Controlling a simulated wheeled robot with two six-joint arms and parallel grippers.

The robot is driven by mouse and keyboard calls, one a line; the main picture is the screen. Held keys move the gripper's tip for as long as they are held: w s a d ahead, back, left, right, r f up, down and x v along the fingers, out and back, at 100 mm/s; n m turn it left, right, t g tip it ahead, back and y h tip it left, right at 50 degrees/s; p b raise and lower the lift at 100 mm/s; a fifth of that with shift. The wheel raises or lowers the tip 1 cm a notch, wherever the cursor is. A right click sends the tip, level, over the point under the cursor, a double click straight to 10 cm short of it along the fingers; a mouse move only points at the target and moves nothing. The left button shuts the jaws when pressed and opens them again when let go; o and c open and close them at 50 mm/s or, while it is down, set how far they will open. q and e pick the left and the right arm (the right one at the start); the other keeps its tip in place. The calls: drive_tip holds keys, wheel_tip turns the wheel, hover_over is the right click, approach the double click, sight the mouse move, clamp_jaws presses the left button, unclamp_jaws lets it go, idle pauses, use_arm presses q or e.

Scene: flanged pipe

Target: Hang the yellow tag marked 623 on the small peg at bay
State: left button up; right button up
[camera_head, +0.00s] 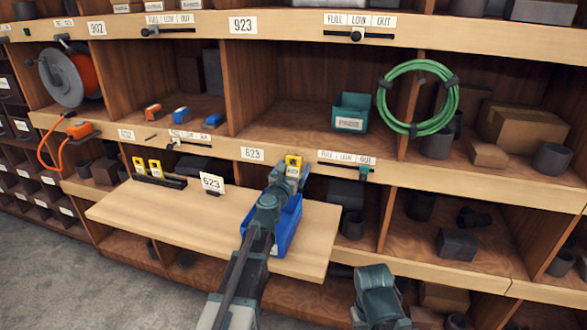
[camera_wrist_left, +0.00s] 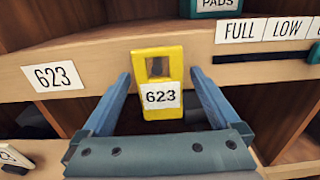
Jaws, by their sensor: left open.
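The yellow tag marked 623 (camera_wrist_left: 160,112) is upright against the front edge of the shelf, right of the bay label 623 (camera_wrist_left: 53,77). It also shows in the head view (camera_head: 293,161). A small peg seems to show in the tag's top hole, but I cannot tell its seating clearly. My left gripper (camera_wrist_left: 160,76) is open, with one finger on each side of the tag and gaps between. In the head view my left gripper (camera_head: 288,176) reaches up to the shelf edge. My right gripper (camera_head: 376,288) is low at the right, its jaws unclear.
A wooden board (camera_head: 130,212) below carries a black rack (camera_head: 160,180) with two other yellow tags, a 623 card (camera_head: 212,183) and a blue bin (camera_head: 286,232). A FULL/LOW/OUT slider (camera_head: 347,159) sits right of the tag. A green bin (camera_head: 350,112) stands on the shelf above.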

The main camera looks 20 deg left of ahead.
use_arm(q)
drive_tip(key=shift+s, duration=0.1)
drive_tip(key=s, duration=1.3)
drive_tip(key=shift+s+a, duration=0.2)
drive_tip(key=shift+s, duration=0.1)
drive_tip(key=shift+d, duration=0.1)
